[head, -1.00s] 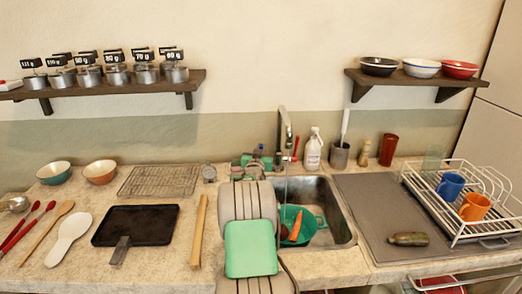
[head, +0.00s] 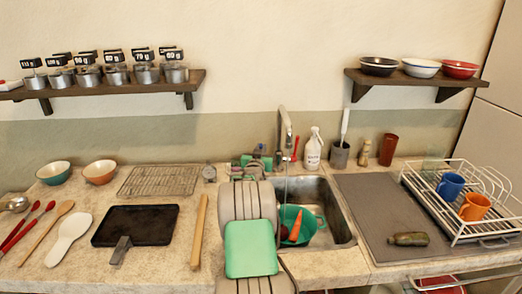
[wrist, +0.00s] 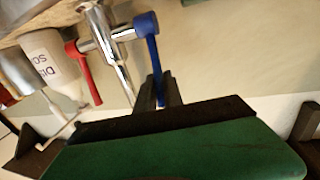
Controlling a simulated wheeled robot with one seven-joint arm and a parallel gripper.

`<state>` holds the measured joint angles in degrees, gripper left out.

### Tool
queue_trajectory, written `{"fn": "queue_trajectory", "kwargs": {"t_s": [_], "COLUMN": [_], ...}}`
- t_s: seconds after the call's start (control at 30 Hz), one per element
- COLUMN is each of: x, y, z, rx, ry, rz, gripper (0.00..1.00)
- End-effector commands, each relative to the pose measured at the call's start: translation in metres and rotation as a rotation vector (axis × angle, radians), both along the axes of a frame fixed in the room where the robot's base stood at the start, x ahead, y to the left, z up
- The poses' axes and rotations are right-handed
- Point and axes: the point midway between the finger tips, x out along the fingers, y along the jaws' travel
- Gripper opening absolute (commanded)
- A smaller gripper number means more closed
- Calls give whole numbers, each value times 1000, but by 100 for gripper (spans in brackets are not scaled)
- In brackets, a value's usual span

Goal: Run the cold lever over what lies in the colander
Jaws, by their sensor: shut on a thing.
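The cold lever, blue (wrist: 152,50), sits on the chrome tap (wrist: 108,45) in the wrist view. My gripper (wrist: 160,95) is shut on the lever's lower end. The red lever (wrist: 88,80) is on the tap's other side, apart from my gripper. In the head view the tap (head: 285,125) stands behind the sink, and my arm hides the gripper and blue lever. The teal colander (head: 310,224) is in the sink, partly behind my arm. An orange carrot (head: 297,227) and a reddish piece lie in it. A thin pale line, perhaps water, shows below the spout.
A soap bottle (head: 313,150) and a metal cup (head: 340,155) stand behind the sink. A grey mat (head: 375,205) and a dish rack (head: 463,235) with mugs are at right. A rolling pin (head: 199,232) and a black tray (head: 135,225) lie left of my arm.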

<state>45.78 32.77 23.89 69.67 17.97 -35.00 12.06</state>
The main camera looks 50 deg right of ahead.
Motion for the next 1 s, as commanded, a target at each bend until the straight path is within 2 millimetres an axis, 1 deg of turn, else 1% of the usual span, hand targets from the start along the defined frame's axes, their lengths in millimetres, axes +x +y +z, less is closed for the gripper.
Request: {"fn": "queue_trajectory", "kwargs": {"t_s": [0.23,0.37,0.6,0.97,1.0], "x": [-3,-6,-9,-9,-9], "y": [3,5,9,10,10], "z": [-14,-18,-13,-9,-9], "rx": [-42,-84,-136,-140,-140], "ry": [-38,-74,-120,-123,-123], "rz": [0,-1,-1,-1,-1], "gripper": [0,0,0,0,15]}}
